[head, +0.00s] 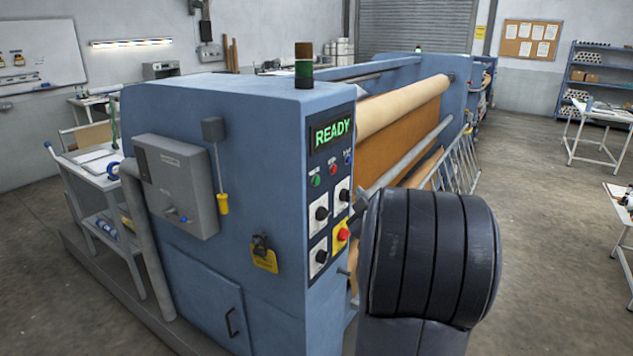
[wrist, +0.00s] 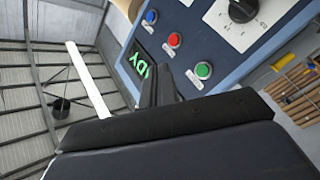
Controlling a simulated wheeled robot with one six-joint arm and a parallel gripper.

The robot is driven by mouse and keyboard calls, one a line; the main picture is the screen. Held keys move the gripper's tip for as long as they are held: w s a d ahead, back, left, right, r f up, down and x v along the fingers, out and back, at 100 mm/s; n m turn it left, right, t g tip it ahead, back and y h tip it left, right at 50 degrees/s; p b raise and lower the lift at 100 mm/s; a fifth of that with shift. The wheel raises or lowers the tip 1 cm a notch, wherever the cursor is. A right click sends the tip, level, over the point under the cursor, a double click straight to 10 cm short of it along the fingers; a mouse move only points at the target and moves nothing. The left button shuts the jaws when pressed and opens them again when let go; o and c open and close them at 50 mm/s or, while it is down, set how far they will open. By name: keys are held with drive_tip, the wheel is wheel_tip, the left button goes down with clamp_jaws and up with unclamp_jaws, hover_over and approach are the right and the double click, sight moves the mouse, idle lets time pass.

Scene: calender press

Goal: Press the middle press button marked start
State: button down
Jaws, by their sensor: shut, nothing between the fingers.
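The press (head: 215,110) has a dark control panel on its end face. A row of three buttons sits under the lit READY display (head: 332,131): green (head: 316,181), red (head: 332,169) in the middle, and blue (head: 348,158). Their labels are too small to read. The wrist view shows the green button (wrist: 203,70), middle red button (wrist: 173,39) and blue button (wrist: 150,16). My gripper (wrist: 157,78) is shut and empty, its fingertips overlapping the display's edge in that picture, apart from the buttons.
Black rotary knobs (head: 321,213) and a red emergency-stop button (head: 343,235) on yellow sit below the row. A roll of tan material (head: 405,105) lies behind the panel. A padlock with a yellow tag (head: 264,260) hangs at the left. Open floor (head: 540,220) lies to the right.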

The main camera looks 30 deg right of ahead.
sight(317, 181)
drive_tip(key=w+a+b, duration=0.2)
drive_tip(key=w+a, duration=0.1)
drive_tip(key=w, duration=0.5)
drive_tip(key=shift+a, duration=0.2)
drive_tip(key=shift+w+f, duration=0.1)
drive_tip(key=shift+w, duration=0.05)
idle(1.8)
drive_tip(key=shift+w+a+b, duration=0.15)
drive_tip(key=shift+w+b, duration=0.15)
drive_tip(key=shift+b, duration=0.25)
drive_tip(key=shift+w+a+b, duration=0.15)
drive_tip(key=shift+w+b, duration=0.2)
drive_tip(key=shift+b, duration=0.05)
idle(0.4)
drive_tip(key=shift+s, duration=0.1)
drive_tip(key=shift+s+d, duration=0.3)
drive_tip(key=shift+s, duration=0.35)
drive_tip(key=shift+s, duration=0.1)
